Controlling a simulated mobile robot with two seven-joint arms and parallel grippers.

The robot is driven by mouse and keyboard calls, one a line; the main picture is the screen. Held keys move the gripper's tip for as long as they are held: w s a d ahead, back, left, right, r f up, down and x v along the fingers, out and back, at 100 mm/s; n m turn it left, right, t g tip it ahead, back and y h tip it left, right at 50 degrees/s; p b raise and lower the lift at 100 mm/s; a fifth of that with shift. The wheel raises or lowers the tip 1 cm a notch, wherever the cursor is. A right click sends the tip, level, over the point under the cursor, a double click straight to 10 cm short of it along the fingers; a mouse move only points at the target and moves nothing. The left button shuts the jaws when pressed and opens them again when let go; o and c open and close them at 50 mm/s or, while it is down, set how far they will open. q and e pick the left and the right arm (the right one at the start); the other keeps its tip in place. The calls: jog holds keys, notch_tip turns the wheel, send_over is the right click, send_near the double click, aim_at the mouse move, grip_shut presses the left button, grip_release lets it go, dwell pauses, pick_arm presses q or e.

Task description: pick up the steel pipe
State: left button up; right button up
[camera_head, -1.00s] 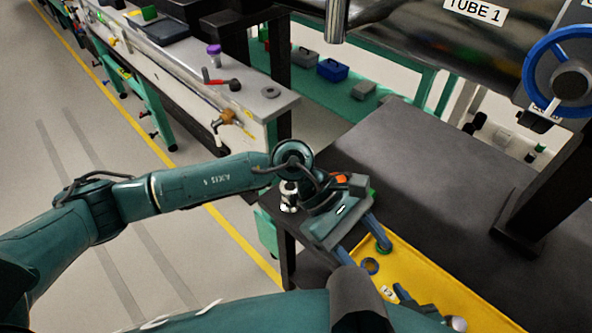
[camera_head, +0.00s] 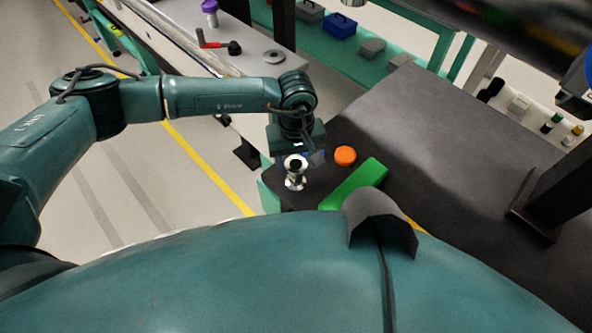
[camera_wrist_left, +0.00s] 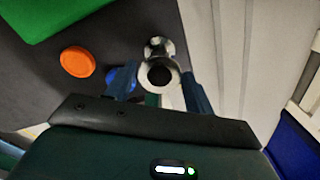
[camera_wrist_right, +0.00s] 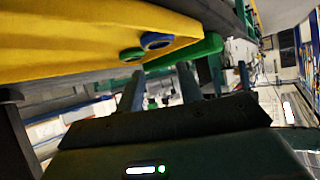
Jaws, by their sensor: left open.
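The steel pipe (camera_head: 295,172) is a short, shiny piece with flanged ends. It stands upright near the left corner of the dark table (camera_head: 440,150). My left gripper (camera_head: 304,158) is at the pipe, pointing down, with its fingers partly hidden in the head view. In the left wrist view, the open fingers (camera_wrist_left: 158,80) lie on either side of the pipe (camera_wrist_left: 160,72); I cannot tell whether either touches it. My right gripper (camera_wrist_right: 158,80) shows only in its own wrist view, with its fingers apart and nothing between them.
An orange disc (camera_head: 345,155) and a green block (camera_head: 358,182) lie right of the pipe. A blue item (camera_wrist_left: 120,78) is close by a left finger. The yellow tray (camera_wrist_right: 80,40) is close to my right gripper. The table's middle is clear.

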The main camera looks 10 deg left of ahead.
pick_arm(q)
notch_tip(320, 180, down, 5)
jog(key=shift+f, duration=0.15)
jog(key=c, duration=0.7)
